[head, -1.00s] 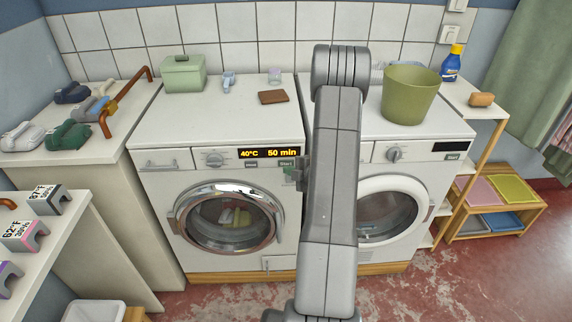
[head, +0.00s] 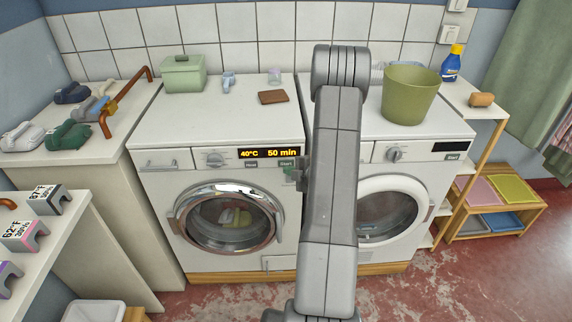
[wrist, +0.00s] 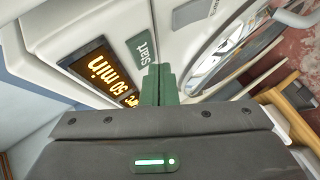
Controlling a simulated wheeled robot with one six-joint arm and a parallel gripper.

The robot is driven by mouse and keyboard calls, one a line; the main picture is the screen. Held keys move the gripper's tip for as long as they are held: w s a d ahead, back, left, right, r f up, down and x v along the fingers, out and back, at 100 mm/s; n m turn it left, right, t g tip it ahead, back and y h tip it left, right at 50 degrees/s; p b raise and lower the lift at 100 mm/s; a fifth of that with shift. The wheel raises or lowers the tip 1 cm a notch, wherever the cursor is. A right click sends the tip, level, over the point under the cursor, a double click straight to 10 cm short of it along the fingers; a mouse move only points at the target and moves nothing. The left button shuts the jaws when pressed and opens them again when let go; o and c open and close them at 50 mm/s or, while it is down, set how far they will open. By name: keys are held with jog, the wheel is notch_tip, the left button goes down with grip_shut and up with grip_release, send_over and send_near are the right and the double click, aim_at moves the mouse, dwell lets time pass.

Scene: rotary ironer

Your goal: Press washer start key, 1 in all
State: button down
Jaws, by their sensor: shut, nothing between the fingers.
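The left white machine (head: 222,140) has a lit amber display (head: 268,153) reading 40°C and 50 min. Its green Start key (head: 286,163) is just below the display's right end, partly hidden by my gripper (head: 289,172). In the wrist view the Start key (wrist: 142,47) lies just beyond my green fingertips (wrist: 159,69), beside the lit display (wrist: 98,72). The fingers are shut together and empty. They are at the key's near end; I cannot tell whether they touch it.
A second white machine (head: 398,205) stands to the right, with its own Start key (head: 452,157) and a dark display. A green bucket (head: 408,95) stands on top.

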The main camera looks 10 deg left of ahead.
jog(key=shift+w, duration=0.1)
dwell(0.7)
jog(key=shift+w+a+b, duration=0.1)
jog(key=shift+w+b, duration=0.2)
jog(key=shift+b, duration=0.1)
jog(key=shift+w+a, duration=0.1)
jog(key=shift+w, duration=0.3)
dwell(0.6)
jog(key=shift+s, duration=0.1)
jog(key=shift+s+d+b, duration=0.2)
jog(key=shift+s+b, duration=0.5)
jog(key=shift+b, duration=0.05)
jog(key=shift+s, duration=0.1)
